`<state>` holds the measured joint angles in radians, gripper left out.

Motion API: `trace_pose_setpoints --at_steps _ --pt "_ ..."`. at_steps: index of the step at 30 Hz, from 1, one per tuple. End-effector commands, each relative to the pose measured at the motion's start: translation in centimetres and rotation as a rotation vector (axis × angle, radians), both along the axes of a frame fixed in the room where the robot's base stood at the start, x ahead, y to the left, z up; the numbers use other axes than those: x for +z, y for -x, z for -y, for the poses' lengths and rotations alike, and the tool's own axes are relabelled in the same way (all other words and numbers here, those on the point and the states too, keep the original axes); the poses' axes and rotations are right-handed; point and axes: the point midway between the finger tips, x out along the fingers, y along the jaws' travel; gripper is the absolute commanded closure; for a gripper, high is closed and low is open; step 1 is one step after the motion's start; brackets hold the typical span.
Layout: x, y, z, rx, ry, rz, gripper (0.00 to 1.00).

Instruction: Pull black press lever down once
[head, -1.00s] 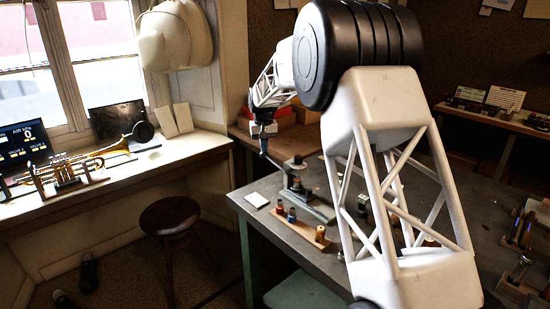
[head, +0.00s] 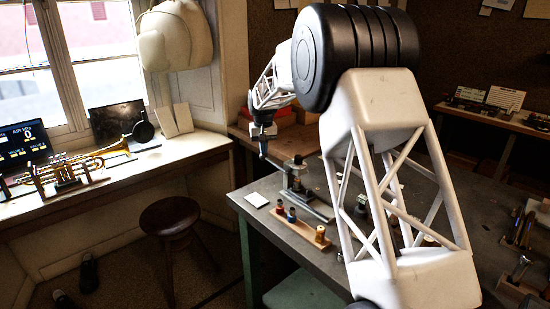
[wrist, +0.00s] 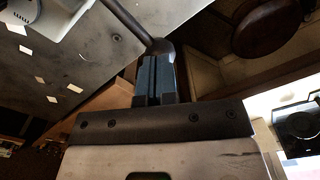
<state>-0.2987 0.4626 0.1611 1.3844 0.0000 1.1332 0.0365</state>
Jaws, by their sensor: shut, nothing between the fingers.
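The black press lever (wrist: 128,20) runs as a dark rod from the top of the wrist view to a rounded knob (wrist: 163,47) right at my fingertips. In the head view the lever (head: 273,161) slopes from below my gripper down to the press (head: 297,178) on the grey workbench. My gripper (head: 263,135) is above the lever's outer end. In the wrist view its blue-grey fingers (wrist: 155,70) are shut together with nothing between them. The fingertips appear to meet or nearly meet the knob; exact contact is hard to tell.
A wooden block with several small coloured parts (head: 300,224) and a white card (head: 256,200) lie on the workbench (head: 262,226) near the press. A stool (head: 170,216) stands left of it. A trumpet (head: 75,168) rests on the window bench.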

Motion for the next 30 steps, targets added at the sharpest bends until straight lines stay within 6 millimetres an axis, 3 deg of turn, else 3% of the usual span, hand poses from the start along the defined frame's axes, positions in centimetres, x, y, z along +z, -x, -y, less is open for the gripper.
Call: trace_pose_setpoints --at_steps 30 --pt "-1.05 -0.06 -0.09 0.0 0.001 -0.002 1.0"
